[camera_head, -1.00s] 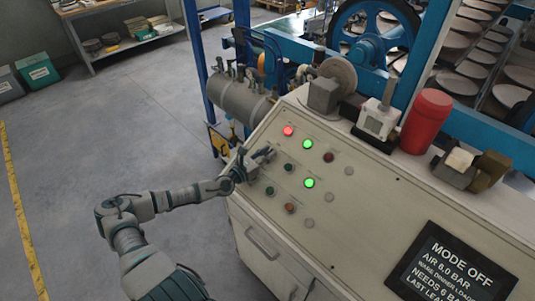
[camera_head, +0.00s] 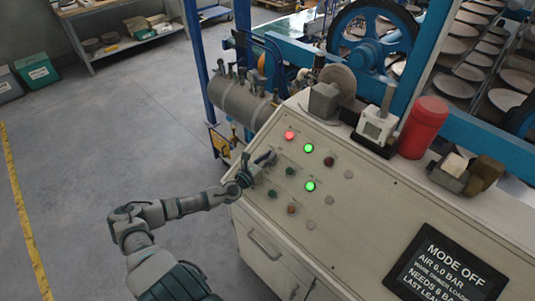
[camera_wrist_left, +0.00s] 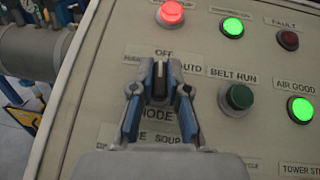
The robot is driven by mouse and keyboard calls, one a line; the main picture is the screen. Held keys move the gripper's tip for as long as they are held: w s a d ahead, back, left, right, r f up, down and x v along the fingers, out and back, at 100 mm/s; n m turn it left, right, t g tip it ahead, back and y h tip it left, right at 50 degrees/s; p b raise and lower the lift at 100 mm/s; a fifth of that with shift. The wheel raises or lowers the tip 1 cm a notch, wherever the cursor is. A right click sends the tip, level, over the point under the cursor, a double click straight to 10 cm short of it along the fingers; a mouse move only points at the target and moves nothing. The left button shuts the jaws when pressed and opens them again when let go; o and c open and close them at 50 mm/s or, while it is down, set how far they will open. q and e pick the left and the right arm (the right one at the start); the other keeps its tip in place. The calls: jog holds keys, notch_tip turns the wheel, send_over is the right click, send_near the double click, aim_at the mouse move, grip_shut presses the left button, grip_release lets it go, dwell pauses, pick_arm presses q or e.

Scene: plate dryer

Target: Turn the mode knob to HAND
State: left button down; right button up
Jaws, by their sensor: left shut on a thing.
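The mode knob (camera_wrist_left: 159,84) is a dark knob on the sloping beige control panel (camera_wrist_left: 210,60). In the left wrist view it sits between the fingertips of my left gripper (camera_wrist_left: 160,72), which is shut on it. The knob's pointer looks about upright, below the OFF label (camera_wrist_left: 164,52). The AUTO label (camera_wrist_left: 102,0) is not fully clear; its end shows right of the fingers, and the label on the left is mostly covered. In the head view my left gripper (camera_head: 266,160) is at the panel's left edge. The display (camera_head: 450,266) reads MODE OFF. My right gripper is not in view.
A red lamp (camera_wrist_left: 171,13) and a green lamp (camera_wrist_left: 232,27) are above the knob. The green BELT RUN button (camera_wrist_left: 238,96) is close on the right. A red canister (camera_head: 424,125) and a grey tank (camera_head: 240,102) stand beyond the panel.

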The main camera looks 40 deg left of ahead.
pick_arm(q)
jog(key=shift+n+p, duration=0.4)
jog(key=n+y+p, duration=0.2)
jog(key=p, duration=0.1)
jog(key=n+g+y+p, duration=0.1)
jog(key=n+y+p, duration=0.1)
jog(key=p, duration=0.1)
jog(key=n+g+y+p, duration=0.1)
jog(key=n+y+p, duration=0.1)
jog(key=p, duration=0.1)
jog(key=shift+d+f, duration=0.1)
jog(key=shift+d, duration=0.15)
jog(key=shift+f+n+g+y+p, duration=0.15)
jog(key=shift+n+g+y+p, duration=1)
jog(key=shift+n, duration=0.35)
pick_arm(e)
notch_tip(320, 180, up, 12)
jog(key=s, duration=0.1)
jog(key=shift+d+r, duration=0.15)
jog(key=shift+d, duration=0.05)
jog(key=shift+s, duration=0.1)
pick_arm(q)
jog(key=c, duration=1.2)
grip_release()
jog(key=shift+s, duration=0.15)
jog(key=shift+o, duration=0.2)
jog(key=shift+w+a, duration=0.1)
jog(key=shift+w, duration=0.15)
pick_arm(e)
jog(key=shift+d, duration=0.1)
